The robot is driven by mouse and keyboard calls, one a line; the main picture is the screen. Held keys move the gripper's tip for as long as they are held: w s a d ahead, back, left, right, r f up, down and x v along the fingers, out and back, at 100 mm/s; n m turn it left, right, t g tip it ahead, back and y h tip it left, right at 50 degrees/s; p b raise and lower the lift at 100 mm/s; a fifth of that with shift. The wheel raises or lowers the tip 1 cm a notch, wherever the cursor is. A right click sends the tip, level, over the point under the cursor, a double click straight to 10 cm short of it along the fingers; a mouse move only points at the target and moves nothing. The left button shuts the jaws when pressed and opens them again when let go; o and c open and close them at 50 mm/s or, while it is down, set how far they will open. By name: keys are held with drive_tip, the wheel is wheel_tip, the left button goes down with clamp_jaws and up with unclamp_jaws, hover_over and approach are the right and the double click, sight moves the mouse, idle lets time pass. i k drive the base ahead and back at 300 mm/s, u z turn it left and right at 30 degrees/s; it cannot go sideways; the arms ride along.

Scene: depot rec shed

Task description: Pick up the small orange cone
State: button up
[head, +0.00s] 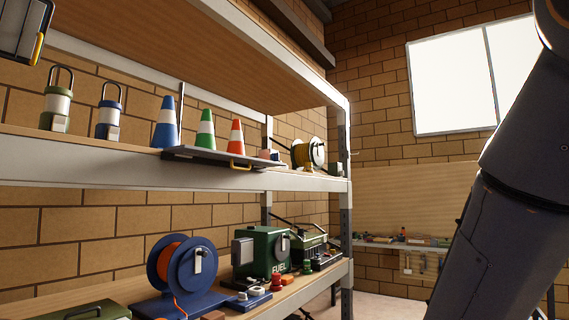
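A small orange cone (236,137) with a white band stands upright on the upper shelf, at the right end of a row of cones. A green cone (205,130) stands just left of it, and a taller blue cone (166,124) stands further left. A dark flat tray or panel (215,157) with a yellow handle lies along the shelf's front edge and hides the base of the orange cone. My arm shows at the right of the head view, but my gripper is out of view.
Two lanterns (58,108) stand left of the cones on the upper shelf (100,176). A cable reel (310,152) stands to the right, near the metal shelf post (346,190). The lower shelf holds a blue hose reel (182,270) and a green fuel can (262,252).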

sight(236, 145)
drive_tip(key=z, duration=0.75)
drive_tip(key=i, duration=1.4)
drive_tip(key=u, duration=0.8)
drive_tip(key=i, duration=0.65)
drive_tip(key=u, duration=0.75)
